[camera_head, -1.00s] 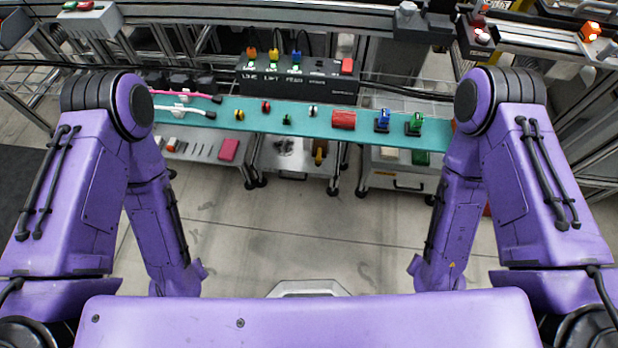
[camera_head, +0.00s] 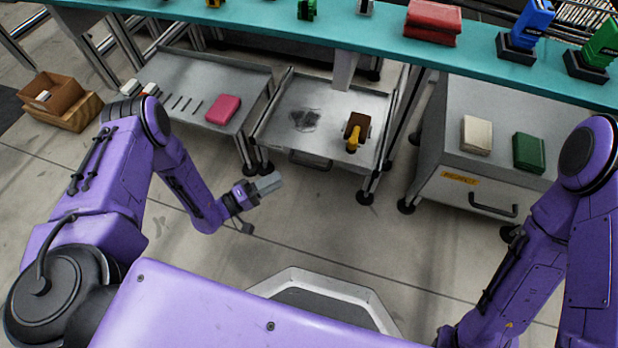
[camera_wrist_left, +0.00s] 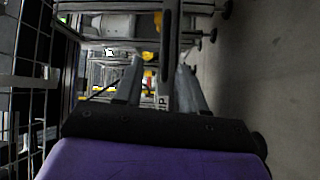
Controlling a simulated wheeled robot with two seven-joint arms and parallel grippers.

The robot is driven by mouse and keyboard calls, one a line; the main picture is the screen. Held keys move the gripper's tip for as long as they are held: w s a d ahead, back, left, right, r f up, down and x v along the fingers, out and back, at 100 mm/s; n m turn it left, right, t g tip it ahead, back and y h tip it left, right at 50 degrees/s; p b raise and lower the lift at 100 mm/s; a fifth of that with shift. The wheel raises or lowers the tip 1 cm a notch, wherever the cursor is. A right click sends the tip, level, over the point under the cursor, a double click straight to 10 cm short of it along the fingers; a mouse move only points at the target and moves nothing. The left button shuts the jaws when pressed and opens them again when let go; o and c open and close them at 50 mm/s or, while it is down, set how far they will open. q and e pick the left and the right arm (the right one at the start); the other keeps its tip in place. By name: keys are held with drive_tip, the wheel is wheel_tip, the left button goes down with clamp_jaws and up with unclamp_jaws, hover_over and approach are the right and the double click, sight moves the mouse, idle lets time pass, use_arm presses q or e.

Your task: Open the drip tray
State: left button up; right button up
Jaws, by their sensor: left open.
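The drip tray is most likely the shallow grey metal tray (camera_head: 272,122) under the middle of the teal bench. It has a dark handle (camera_head: 310,162) on its front edge, a dark stain, and a brown and yellow item (camera_head: 356,132) standing on it. It looks shut. My left gripper (camera_head: 270,184) is in front of the tray, left of the handle and apart from it. In the left wrist view its two grey fingers (camera_wrist_left: 158,82) are spread and empty, with a dark bar (camera_wrist_left: 172,40) in line beyond them. My right gripper is outside the view.
A left shelf (camera_head: 178,80) holds a pink block (camera_head: 222,108). A grey cabinet (camera_head: 450,165) with a drawer handle stands right of the tray. Table legs flank the tray. A cardboard box (camera_head: 52,94) is at far left. The floor in front is clear.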

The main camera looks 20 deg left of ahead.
use_arm(q)
drive_tip(key=w+d+h+b, duration=0.1)
drive_tip(key=w+d+b, duration=0.3)
drive_tip(key=w+d, duration=0.3)
drive_tip(key=shift+w+f+m+g, duration=0.2)
drive_tip(key=shift+w+m+g, duration=0.05)
drive_tip(key=shift+m+g, duration=0.05)
clamp_jaws()
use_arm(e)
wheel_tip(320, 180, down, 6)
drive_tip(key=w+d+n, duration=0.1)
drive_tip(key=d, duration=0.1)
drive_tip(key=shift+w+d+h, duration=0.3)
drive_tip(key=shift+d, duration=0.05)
